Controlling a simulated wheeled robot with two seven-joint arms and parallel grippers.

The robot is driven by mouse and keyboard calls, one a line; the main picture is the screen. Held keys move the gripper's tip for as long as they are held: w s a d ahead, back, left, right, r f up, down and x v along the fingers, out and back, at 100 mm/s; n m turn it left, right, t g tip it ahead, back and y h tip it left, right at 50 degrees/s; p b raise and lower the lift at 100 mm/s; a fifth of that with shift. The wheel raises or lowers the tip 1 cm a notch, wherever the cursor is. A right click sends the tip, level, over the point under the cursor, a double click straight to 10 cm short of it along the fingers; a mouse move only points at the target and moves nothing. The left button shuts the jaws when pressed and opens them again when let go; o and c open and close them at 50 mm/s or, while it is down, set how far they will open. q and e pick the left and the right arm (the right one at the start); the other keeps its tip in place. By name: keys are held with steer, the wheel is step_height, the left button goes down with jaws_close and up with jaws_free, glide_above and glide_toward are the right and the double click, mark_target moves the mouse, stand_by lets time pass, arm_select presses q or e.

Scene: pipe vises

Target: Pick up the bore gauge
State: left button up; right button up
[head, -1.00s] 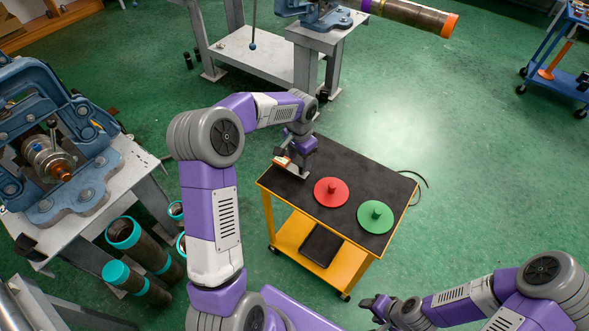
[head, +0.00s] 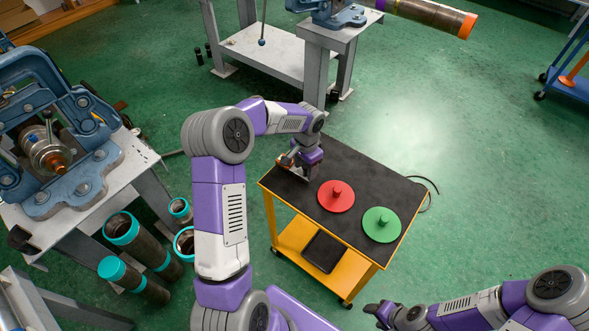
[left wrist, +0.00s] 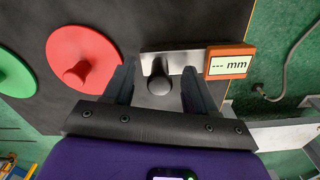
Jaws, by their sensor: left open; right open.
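The bore gauge (left wrist: 170,62) lies on the black top of the yellow cart, with a silver body, a dark round knob and an orange display box (left wrist: 229,62) reading "--- mm". My left gripper (left wrist: 157,80) is open, with its two fingers on either side of the knob in the left wrist view. I cannot tell whether the fingers touch it. In the head view my left gripper (head: 298,170) is over the cart's far left end and largely hides the gauge. My right gripper (head: 377,312) is open and empty at the lower right, away from the cart.
A red disc (head: 336,196) and a green disc (head: 381,225), each with a knob, lie on the cart top (head: 365,180) right of the gauge. Pipes (head: 140,238) stand left of the cart. A vise (head: 60,145) sits on a bench at left. Green floor is free at right.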

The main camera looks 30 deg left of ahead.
arm_select(q)
steer(key=shift+r, duration=0.1)
jaws_close()
